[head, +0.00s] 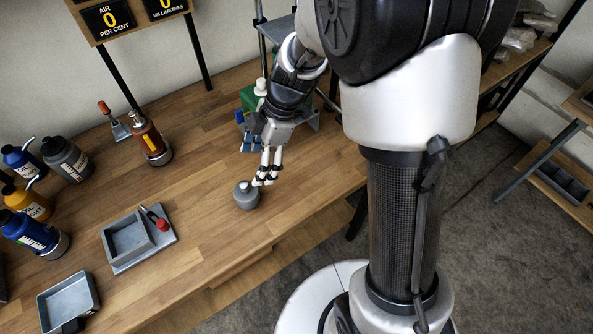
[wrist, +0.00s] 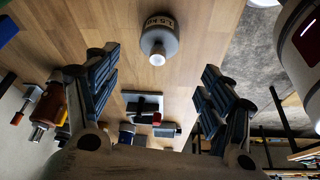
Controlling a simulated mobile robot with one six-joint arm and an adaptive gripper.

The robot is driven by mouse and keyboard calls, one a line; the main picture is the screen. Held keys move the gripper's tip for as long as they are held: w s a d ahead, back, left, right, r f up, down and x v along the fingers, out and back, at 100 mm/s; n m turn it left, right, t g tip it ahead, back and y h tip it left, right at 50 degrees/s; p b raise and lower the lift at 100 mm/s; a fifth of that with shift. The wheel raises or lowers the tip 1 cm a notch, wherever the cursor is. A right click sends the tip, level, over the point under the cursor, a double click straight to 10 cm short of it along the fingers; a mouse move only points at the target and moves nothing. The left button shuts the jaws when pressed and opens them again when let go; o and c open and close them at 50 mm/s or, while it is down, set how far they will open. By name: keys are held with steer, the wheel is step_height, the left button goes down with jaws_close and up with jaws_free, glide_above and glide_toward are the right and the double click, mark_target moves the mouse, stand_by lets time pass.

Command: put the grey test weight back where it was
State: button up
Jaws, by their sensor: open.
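The grey test weight (head: 246,196) stands upright on the wooden bench near its front edge. In the wrist view the weight (wrist: 163,30) has a pale knob and a partly readable label, and lies beyond and between my fingertips. My gripper (head: 265,182) is just up and to the right of the weight in the head view. Its two fingers are spread wide in the wrist view (wrist: 158,62), with nothing between them. I cannot tell whether a fingertip touches the weight.
A grey square tray (head: 127,240) with a red-knobbed part sits left on the bench, with a shallow grey pan (head: 68,300) nearer. Several bottles (head: 68,158) stand at far left, and a brown bottle (head: 152,143) at the back. Green and blue items are behind my gripper. The bench around the weight is clear.

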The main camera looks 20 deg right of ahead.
steer(key=s+d+r+m+t+h, duration=0.2)
steer(key=s+d+r+m, duration=0.2)
steer(key=s+r+m, duration=0.4)
steer(key=s+d+r+m+t+h, duration=0.2)
steer(key=s+d+r+m, duration=0.2)
steer(key=s+r+m, duration=0.3)
steer(key=shift+s+r+m+t, duration=0.4)
steer(key=shift+s+m, duration=1.3)
steer(key=shift+s, duration=0.75)
